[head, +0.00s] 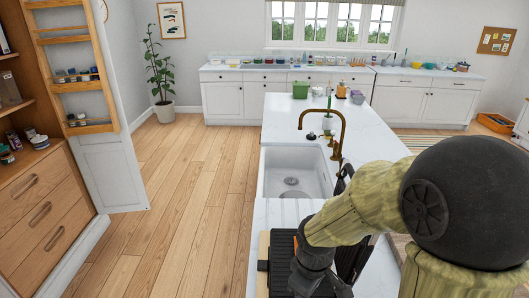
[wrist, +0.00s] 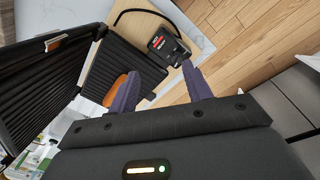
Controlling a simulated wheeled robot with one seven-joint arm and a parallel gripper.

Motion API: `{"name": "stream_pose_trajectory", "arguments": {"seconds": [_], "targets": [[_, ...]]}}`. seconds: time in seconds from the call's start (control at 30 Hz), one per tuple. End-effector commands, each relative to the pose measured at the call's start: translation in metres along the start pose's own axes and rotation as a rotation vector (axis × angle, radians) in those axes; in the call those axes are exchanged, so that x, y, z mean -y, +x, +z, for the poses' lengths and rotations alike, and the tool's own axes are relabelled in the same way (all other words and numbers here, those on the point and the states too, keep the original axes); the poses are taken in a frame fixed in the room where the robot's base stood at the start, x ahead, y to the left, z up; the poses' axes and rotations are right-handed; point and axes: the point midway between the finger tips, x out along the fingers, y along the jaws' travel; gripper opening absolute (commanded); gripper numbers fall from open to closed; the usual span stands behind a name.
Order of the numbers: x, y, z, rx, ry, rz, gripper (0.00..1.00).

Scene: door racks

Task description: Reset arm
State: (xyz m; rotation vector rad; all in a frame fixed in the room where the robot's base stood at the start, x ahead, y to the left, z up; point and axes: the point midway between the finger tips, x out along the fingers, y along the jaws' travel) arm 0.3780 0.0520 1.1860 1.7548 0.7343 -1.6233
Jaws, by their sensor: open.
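My gripper (wrist: 161,72) is open, its two purple fingers apart with nothing held between them. In the wrist view, it is over an open black grill with a ribbed lower plate (wrist: 108,62) and a raised ribbed lid (wrist: 38,75). An orange-brown item (wrist: 113,92) shows beside the left finger, partly hidden by it; I cannot tell whether they touch. In the head view, my arm reaches forward and down over the near end of the island, where the black grill (head: 283,262) is partly hidden behind it. The fingertips are hidden there.
The white island (head: 375,130) has a sink (head: 292,180) with a brass faucet (head: 340,130). The wood floor (head: 185,180) left of the island is clear. A shelved door (head: 110,165) stands open at left.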

Motion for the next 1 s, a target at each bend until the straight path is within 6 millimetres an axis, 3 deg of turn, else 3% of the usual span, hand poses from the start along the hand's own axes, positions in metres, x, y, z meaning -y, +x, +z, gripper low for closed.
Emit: {"name": "stream_pose_trajectory", "arguments": {"seconds": [0.2, 0.33, 0.83, 0.93, 1.0], "targets": [[-0.007, 0.006, 0.045, -0.098, 0.634, 0.047, 0.49], [-0.009, 0.005, 0.058, -0.139, 0.836, 0.049, 0.49], [-0.01, 0.004, 0.059, -0.144, 0.87, 0.048, 0.49], [-0.01, 0.004, 0.059, -0.144, 0.869, 0.048, 0.36], [-0.01, 0.004, 0.059, -0.144, 0.869, 0.048, 0.36]]}}
